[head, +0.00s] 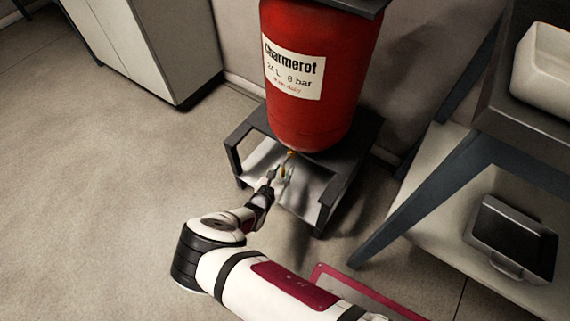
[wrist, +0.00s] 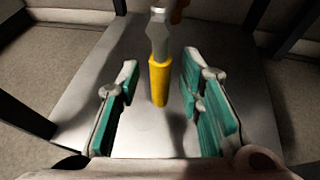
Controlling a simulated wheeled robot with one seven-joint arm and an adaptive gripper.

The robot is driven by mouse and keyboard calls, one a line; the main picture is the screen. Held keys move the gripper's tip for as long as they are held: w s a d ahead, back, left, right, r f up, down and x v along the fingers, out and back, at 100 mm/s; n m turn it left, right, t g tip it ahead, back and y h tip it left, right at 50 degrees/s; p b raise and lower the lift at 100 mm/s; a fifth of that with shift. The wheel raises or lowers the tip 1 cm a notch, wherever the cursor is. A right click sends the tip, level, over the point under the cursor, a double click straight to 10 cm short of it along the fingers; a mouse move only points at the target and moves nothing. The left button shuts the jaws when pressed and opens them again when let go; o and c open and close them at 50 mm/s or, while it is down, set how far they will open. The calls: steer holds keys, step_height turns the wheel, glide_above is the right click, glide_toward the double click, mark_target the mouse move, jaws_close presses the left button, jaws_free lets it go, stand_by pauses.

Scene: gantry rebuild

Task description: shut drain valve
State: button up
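The red tank (head: 318,110) stands on a dark metal stand, with a white label on its front. The drain valve (head: 290,154) hangs under the tank's bottom; it is small in the head view. In the wrist view a yellow handle (wrist: 159,80) hangs down from a grey metal fitting (wrist: 160,30). My gripper (head: 278,176) is under the tank at the front of the stand. In the wrist view its teal-padded fingers (wrist: 158,95) are apart, one on each side of the yellow handle, with a visible gap on both sides. Nothing is held.
The stand's dark legs (head: 325,205) frame the space around my gripper, above a pale plate (head: 257,160). A bench with a dark slanted leg (head: 400,230) and a black tray (head: 512,240) is at right. A white cabinet (head: 150,45) is at upper left. Open floor lies at left.

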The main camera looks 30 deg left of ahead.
steer(key=shift+w+f, duration=0.1)
steer(key=shift+w, duration=0.15)
jaws_close()
